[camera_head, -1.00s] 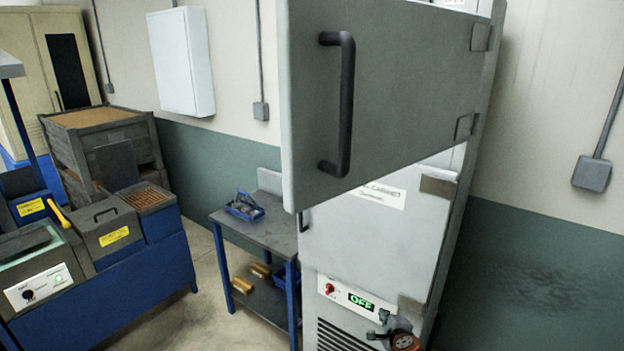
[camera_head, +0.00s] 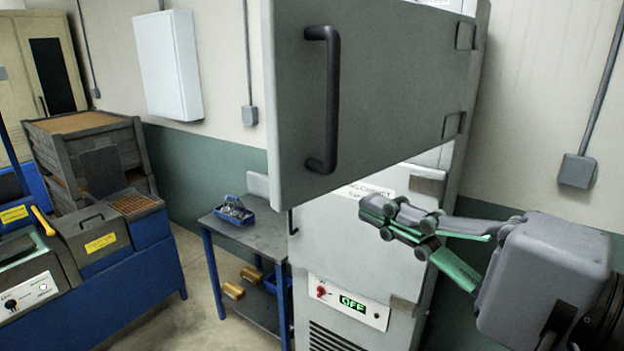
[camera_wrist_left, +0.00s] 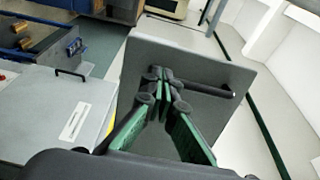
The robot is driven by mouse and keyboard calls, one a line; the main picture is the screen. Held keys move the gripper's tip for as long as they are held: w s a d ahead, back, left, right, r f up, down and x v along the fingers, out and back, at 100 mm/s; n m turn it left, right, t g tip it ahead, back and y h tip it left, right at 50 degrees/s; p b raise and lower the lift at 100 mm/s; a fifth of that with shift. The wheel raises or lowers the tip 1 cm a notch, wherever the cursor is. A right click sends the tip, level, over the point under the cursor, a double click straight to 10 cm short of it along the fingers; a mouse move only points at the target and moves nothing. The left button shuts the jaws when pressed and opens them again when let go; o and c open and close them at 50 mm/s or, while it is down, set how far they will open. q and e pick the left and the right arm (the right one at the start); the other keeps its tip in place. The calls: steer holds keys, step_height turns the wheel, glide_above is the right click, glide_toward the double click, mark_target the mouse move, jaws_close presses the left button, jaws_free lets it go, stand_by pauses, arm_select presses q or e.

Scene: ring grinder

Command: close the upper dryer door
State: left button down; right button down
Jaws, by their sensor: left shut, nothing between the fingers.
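The upper dryer door (camera_head: 400,80) is a grey panel with a dark bar handle (camera_head: 325,100). It stands open, swung out from its hinges on the right. In the left wrist view the door (camera_wrist_left: 215,70) is ahead of the fingers, with its handle (camera_wrist_left: 205,88) to the right. My left gripper (camera_head: 370,209) is shut and empty. In the head view it appears below the door's lower edge, in front of the dryer's lower front (camera_head: 335,240). Whether it touches the door cannot be told. My right gripper is in neither view.
The dryer's panel (camera_head: 350,302) reads OFF. A small table (camera_head: 262,238) with a blue tray (camera_head: 234,211) stands to its left. Blue machine benches (camera_head: 130,270) and wooden crates (camera_head: 85,150) are further left. A wall conduit box (camera_head: 577,171) is at right.

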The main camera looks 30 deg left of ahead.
mark_target(284, 168)
arm_select(q)
steer(key=p+x, duration=0.1)
steer(key=x, duration=1.3)
